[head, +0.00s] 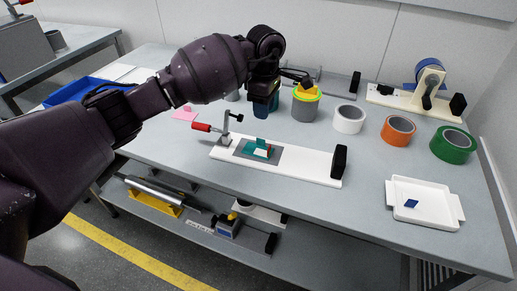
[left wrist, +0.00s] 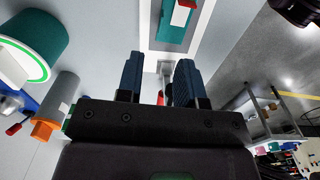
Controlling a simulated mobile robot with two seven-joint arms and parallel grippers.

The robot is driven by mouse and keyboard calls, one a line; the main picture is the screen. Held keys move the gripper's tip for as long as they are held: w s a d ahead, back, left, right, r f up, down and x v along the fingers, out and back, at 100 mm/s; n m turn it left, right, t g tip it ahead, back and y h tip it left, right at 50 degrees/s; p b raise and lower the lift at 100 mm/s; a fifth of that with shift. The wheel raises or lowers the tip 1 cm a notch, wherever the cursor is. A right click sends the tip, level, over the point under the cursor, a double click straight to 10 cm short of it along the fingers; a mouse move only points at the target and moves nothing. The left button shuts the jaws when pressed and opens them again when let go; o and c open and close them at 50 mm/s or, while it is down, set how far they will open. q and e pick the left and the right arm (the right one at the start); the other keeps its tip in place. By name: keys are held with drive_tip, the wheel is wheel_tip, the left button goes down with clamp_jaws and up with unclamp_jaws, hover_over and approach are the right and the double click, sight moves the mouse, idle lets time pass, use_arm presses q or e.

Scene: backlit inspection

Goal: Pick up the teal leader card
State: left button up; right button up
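The teal leader card (head: 250,148) lies on a grey pad on a long white board in the middle of the bench. A small white and red piece sits on or against it. In the left wrist view the teal card (left wrist: 172,30) shows at the top, beyond the fingers, cut off by the frame edge. My left gripper (head: 264,104) hangs above and behind the card in the head view, clear of it. In the left wrist view its two fingers (left wrist: 159,82) are apart with nothing between them. My right gripper is not in view.
A red-handled clamp (head: 225,129) stands at the board's left end, a black block (head: 339,161) at its right. Behind are a yellow-topped grey cylinder (head: 304,106) and white (head: 349,119), orange (head: 397,130) and green (head: 453,144) rolls. A white tray (head: 440,211) holds a blue piece.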

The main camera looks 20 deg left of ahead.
use_arm(q)
approach(258, 147)
drive_tip(key=shift+w+d+f+b, duration=0.3)
drive_tip(key=shift+w+d+f, duration=0.15)
drive_tip(key=shift+w+d, duration=0.15)
wheel_tip(258, 147, down, 2)
drive_tip(key=shift+s+d, duration=0.1)
drive_tip(key=shift+d, duration=0.05)
wheel_tip(258, 147, down, 4)
drive_tip(key=shift+d+b, duration=0.15)
drive_tip(key=shift+b, duration=0.3)
clamp_jaws()
